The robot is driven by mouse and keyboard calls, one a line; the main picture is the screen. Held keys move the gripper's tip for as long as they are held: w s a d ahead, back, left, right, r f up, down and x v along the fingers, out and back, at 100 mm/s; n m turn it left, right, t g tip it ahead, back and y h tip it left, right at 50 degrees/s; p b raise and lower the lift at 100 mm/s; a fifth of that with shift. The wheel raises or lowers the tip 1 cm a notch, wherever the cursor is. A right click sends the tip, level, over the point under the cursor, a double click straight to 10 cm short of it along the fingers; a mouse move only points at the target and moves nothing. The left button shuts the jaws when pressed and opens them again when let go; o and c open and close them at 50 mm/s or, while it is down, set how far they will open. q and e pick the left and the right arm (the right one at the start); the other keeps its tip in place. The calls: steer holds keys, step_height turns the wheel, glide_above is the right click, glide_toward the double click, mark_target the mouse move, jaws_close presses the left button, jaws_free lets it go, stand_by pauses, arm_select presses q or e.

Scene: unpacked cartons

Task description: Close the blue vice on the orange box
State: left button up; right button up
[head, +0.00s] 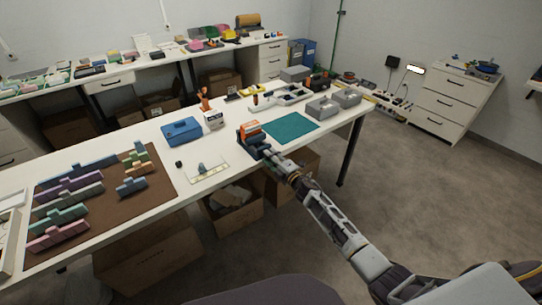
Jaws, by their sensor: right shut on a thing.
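The blue vice (244,143) stands at the front edge of the white table, in the middle of the head view. The orange box (250,128) sits upright in the top of the vice, between its jaws. Any gap between jaws and box is too small to tell. My right gripper (271,157) is at the near right side of the vice, shut on its handle, which the gripper mostly hides. My left gripper is not in view.
A teal mat (291,129) lies right of the vice. A blue toolbox (182,132) and a white box (213,120) stand behind left. A small white plate (207,169) lies left. Coloured blocks cover a brown mat (150,185). Cardboard cartons (236,208) stand below the table.

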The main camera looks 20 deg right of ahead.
arm_select(q)
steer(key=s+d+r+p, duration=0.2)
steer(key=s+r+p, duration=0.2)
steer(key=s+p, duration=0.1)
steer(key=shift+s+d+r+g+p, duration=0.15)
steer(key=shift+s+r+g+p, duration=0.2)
steer(key=shift+p, duration=0.15)
arm_select(e)
steer(key=shift+a+f+m, duration=0.1)
steer(key=shift+f+m, duration=0.05)
steer(key=shift+m, duration=11.15)
steer(key=shift+s, duration=0.1)
steer(key=o, duration=1)
